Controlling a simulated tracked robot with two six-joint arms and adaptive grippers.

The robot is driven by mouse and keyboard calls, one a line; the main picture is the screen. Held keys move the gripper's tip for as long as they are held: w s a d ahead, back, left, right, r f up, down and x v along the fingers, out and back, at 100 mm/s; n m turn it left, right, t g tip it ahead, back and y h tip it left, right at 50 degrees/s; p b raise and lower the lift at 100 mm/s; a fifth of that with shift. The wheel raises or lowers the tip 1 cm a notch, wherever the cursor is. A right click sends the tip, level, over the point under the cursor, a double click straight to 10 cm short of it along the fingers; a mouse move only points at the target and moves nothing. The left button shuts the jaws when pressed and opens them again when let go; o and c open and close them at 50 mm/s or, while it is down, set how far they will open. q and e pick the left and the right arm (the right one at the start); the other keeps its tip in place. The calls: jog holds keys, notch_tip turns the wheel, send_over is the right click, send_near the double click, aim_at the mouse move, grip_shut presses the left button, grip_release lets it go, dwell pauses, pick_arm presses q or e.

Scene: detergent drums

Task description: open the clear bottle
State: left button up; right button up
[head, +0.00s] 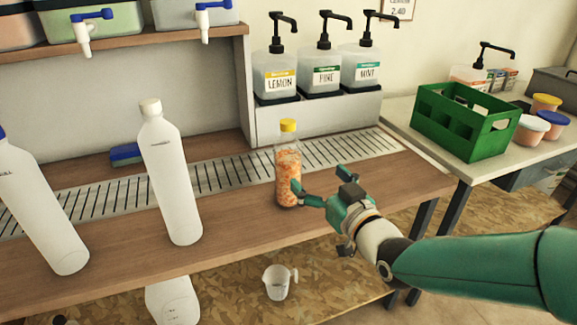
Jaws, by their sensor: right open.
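The clear bottle (288,165) stands upright on the wooden counter, in front of the metal drain grating. It has a yellow cap (288,125), seated on its neck, and orange-and-white contents show through its wall. My right gripper (316,180) is open, just to the right of the bottle's lower body. One finger reaches the bottle's side in the picture; I cannot tell whether it touches. The cap is clear of the gripper. My left gripper is not in view.
Two white bottles (171,175) (38,205) stand at the left. Pump dispensers (275,75) stand on a white ledge behind the clear bottle. A green crate (465,122) sits on the right-hand table. A white jug (278,283) is on the lower shelf.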

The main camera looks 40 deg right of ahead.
aim_at(297, 157)
jog(key=w, duration=0.5)
jog(key=w+d, duration=0.1)
jog(key=w, duration=0.1)
jog(key=shift+w+f, duration=0.15)
jog(key=shift+w, duration=0.1)
jog(key=shift+w+d+f, duration=0.1)
jog(key=shift+w, duration=2.45)
jog(key=c, duration=1.8)
grip_shut()
